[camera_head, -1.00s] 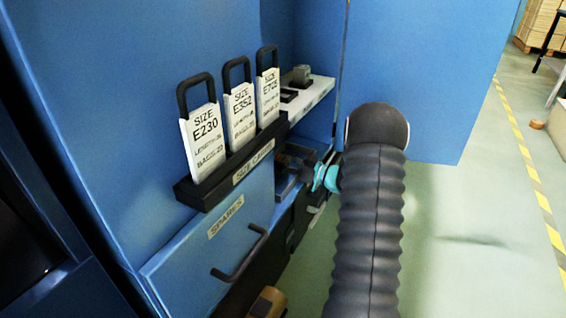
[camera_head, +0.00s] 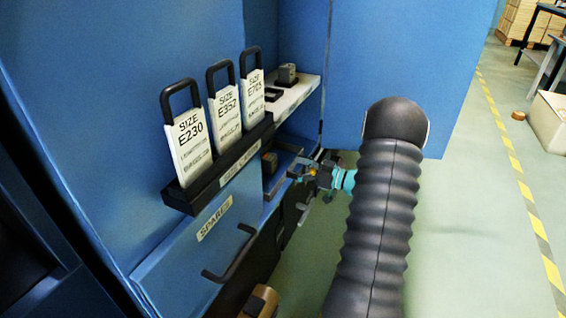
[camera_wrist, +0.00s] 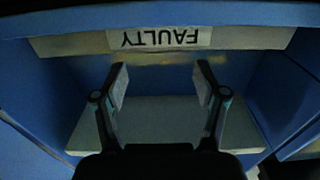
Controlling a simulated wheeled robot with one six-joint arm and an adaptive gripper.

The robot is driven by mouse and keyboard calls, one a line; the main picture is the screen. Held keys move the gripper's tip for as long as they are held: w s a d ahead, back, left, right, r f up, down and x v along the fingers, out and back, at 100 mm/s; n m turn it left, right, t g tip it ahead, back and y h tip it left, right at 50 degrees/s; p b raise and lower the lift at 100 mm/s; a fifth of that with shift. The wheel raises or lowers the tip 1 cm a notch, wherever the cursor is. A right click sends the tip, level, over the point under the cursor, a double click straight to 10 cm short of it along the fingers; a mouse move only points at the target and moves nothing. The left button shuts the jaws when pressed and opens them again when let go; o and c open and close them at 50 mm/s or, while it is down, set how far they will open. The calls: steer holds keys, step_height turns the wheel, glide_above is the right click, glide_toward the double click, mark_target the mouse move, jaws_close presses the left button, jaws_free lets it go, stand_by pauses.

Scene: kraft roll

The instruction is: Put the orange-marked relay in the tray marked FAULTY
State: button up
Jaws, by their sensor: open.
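My gripper (camera_head: 318,174) is open beside the cabinet's lower front in the head view. In the wrist view its two fingers (camera_wrist: 161,82) stand apart with nothing visible between them. Beyond the fingertips is a label reading FAULTY (camera_wrist: 160,38), upside down, on a pale strip. Below it is a blue-sided space with a bare grey surface (camera_wrist: 160,112). A small dark brownish block (camera_head: 269,163) sits in a recess left of my gripper in the head view; no orange mark shows on it. A small orange spot shows at my gripper, too small to identify.
A grey block (camera_head: 288,73) stands on the white shelf (camera_head: 300,92), by a dark square frame (camera_head: 272,95). Three SIZE cards (camera_head: 226,112) stand in a black rack. The SPARES drawer (camera_head: 175,255) has a projecting handle (camera_head: 230,262).

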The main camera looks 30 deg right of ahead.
steer(key=shift+v, duration=1.3)
